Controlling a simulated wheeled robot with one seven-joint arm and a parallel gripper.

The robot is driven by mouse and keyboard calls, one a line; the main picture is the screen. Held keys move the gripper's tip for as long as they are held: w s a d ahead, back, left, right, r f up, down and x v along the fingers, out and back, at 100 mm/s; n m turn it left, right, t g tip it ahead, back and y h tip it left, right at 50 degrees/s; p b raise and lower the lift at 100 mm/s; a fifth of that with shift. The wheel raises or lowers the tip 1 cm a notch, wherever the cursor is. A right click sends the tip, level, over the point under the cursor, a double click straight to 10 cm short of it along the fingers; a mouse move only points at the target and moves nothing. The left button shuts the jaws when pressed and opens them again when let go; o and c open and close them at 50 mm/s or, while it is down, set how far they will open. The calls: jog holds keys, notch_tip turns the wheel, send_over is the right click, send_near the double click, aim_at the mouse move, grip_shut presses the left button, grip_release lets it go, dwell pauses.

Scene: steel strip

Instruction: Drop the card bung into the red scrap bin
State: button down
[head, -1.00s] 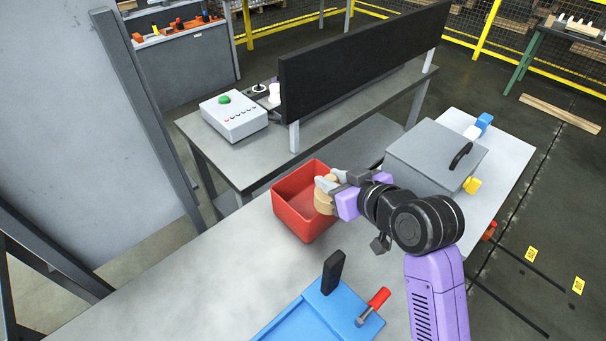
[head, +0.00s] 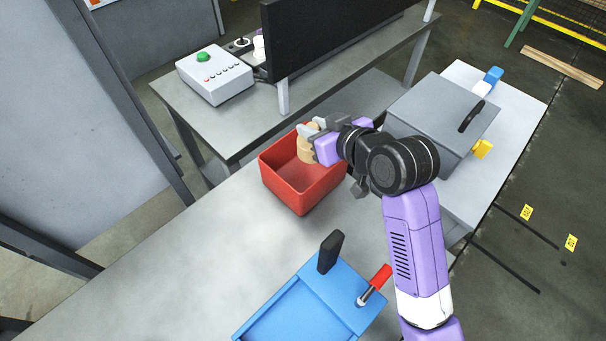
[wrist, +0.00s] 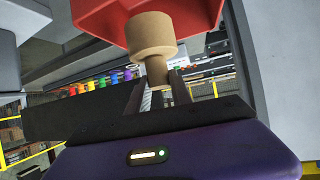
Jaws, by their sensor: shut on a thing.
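The card bung (head: 306,150) is a tan stepped cylinder. My gripper (head: 315,134) is shut on it, and in the wrist view the fingers (wrist: 158,90) close on the bung's narrower end (wrist: 156,71). The wide end of the bung (wrist: 151,33) points away from the fingers. The red scrap bin (head: 292,195) is an open square box on the grey bench. In the head view the bung appears over the bin's back right part; its exact height above the rim is unclear. The red bin (wrist: 88,12) shows behind the bung in the wrist view.
A blue fixture (head: 305,310) with a black handle and a red-handled tool (head: 375,285) sits in front of the bin. A grey lidded box (head: 435,115) stands right of my arm. A second bench (head: 235,125) with a control box (head: 215,75) is behind. The bench left of the bin is clear.

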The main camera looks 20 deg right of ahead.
notch_tip(320, 180, down, 2)
jog(key=shift+b, duration=0.6)
jog(key=shift+r, duration=0.1)
jog(key=c, duration=1.1)
grip_release()
jog(key=v, duration=0.7)
jog(key=shift+s+r+b, duration=0.15)
jog(key=shift+s+b, duration=0.2)
jog(key=shift+s, duration=0.05)
